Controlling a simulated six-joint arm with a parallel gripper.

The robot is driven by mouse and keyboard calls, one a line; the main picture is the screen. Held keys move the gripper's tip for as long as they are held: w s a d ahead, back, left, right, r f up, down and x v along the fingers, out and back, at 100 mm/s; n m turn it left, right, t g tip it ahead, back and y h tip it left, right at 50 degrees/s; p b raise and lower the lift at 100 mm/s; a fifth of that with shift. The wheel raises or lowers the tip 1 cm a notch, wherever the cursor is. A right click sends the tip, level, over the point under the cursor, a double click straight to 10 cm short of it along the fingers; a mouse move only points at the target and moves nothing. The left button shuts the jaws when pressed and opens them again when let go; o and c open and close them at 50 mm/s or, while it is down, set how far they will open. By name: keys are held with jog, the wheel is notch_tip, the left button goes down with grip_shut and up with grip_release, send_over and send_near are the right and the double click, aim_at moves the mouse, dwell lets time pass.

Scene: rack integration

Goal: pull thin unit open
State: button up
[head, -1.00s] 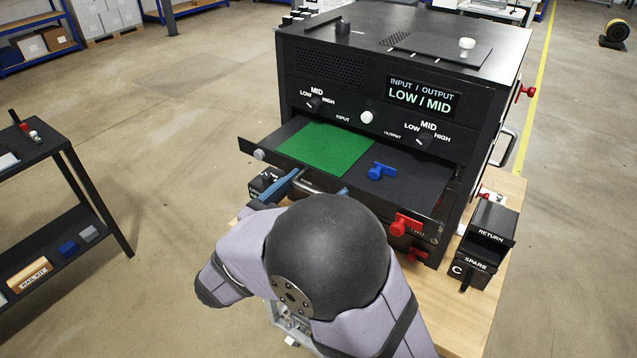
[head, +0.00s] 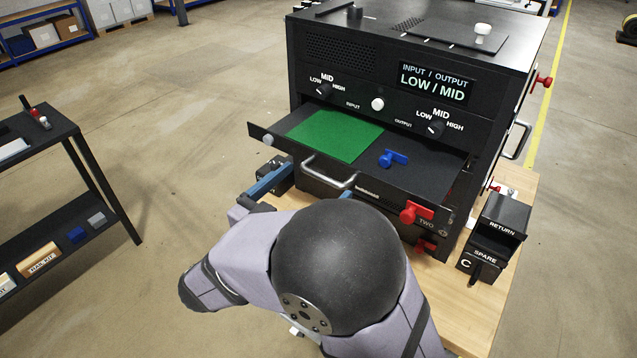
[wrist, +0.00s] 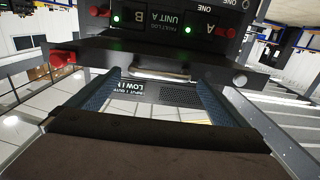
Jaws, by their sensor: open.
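The thin unit (head: 400,192) is a shallow black drawer marked TWO and stands out from the black cabinet (head: 335,62). A silver bar handle (head: 328,172) is at its front; the handle also shows in the wrist view (wrist: 150,73). A red latch (head: 415,212) is at its right front and a white knob (head: 268,140) at its left front. My gripper (head: 314,181) is open and empty in front of the handle. In the wrist view its blue fingers (wrist: 150,85) are spread on either side of the handle, apart from it. My arm hides part of the lower front.
A green mat (head: 334,136) and a blue handled piece (head: 391,158) lie on the unit. A RETURN/SPARE bin (head: 497,225) stands at right on the wooden bench (head: 500,290). A black shelf (head: 50,215) stands at left, with open floor between.

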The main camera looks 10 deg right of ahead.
jog(key=shift+b+v, duration=0.45)
jog(key=shift+v, duration=1.2)
